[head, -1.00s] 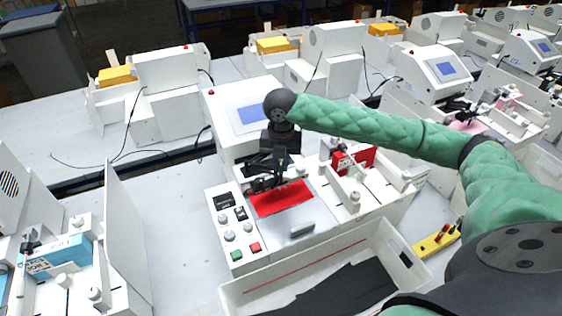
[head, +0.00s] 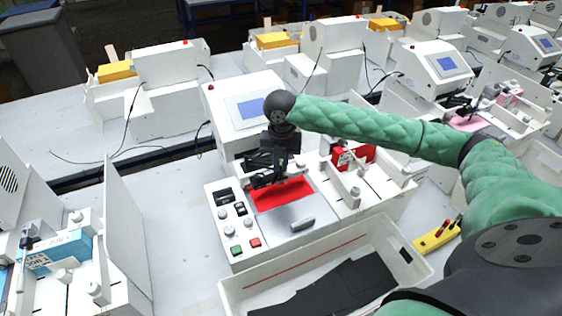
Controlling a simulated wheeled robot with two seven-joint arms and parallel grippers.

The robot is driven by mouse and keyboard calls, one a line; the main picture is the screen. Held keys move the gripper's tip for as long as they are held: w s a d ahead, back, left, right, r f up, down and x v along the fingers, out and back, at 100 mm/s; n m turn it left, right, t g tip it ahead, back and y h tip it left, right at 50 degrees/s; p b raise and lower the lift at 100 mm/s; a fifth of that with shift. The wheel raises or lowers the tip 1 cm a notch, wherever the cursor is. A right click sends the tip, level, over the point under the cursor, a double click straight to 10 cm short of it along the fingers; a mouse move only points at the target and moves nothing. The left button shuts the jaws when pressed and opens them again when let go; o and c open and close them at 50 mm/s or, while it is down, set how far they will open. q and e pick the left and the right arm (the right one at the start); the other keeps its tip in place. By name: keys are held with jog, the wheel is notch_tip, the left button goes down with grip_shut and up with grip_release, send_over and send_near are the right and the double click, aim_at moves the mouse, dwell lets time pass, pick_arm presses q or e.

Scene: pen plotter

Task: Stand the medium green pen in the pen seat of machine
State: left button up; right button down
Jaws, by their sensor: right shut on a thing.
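The white plotter machine (head: 302,222) stands in the middle, with a red sheet (head: 281,193) on its bed. My right gripper (head: 268,179) is over the back of this red sheet, near the machine's dark carriage parts. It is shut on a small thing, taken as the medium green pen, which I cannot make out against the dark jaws. The pen seat is not clearly seen; the gripper and wrist cover that area. My left gripper is not in view.
A yellow pen rack (head: 438,236) with pens stands right of the machine. A white tray (head: 240,300) with black sheets is in front. Knobs and green and red buttons (head: 237,250) are at the machine's front left. Neighbouring machines stand left, right and behind.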

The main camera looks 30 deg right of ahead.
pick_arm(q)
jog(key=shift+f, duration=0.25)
pick_arm(e)
jog(key=shift+f, duration=0.95)
jog(key=c, duration=1.4)
grip_release()
jog(key=shift+o, duration=0.2)
